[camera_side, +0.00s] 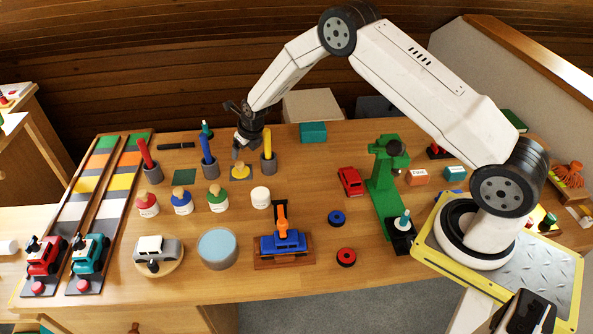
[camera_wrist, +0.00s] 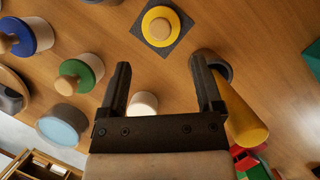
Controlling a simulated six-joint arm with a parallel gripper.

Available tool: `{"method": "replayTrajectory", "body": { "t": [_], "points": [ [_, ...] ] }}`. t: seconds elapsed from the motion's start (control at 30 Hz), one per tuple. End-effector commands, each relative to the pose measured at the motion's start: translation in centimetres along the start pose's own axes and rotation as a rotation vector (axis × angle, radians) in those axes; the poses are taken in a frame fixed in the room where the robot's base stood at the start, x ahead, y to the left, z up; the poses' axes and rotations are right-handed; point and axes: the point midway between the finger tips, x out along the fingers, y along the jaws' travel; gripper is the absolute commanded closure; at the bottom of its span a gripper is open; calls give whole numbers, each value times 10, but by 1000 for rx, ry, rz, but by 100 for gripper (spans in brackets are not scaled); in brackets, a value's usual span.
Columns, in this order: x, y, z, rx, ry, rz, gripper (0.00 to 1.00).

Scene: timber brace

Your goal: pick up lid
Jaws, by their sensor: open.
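The lid is a yellow disc with a round wooden knob. It lies on a dark square pad in the side view (camera_side: 241,170) and at the top centre of the wrist view (camera_wrist: 158,27). My gripper (camera_side: 237,154) is just above the lid in the side view. In the wrist view my gripper (camera_wrist: 161,76) is open and empty, and the lid shows beyond its fingertips, apart from them. A white jar without a lid (camera_side: 260,197) stands in front of the lid in the side view. It shows partly hidden by my gripper in the wrist view (camera_wrist: 144,102).
A grey cup with a yellow peg (camera_side: 268,163) stands close to the lid's right. A cup with a blue peg (camera_side: 208,155) is to its left. Jars with green (camera_side: 217,200), blue (camera_side: 181,203) and red (camera_side: 147,205) lids stand in a row at front left.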

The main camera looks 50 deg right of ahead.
Motion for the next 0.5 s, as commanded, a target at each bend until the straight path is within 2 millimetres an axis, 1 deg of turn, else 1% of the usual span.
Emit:
{"method": "replayTrajectory", "body": {
  "t": [0.17,0.5],
  "points": [
    [3,0,0,-1,0,0,16],
    [23,0,0,-2,1,0,16]
  ]
}}
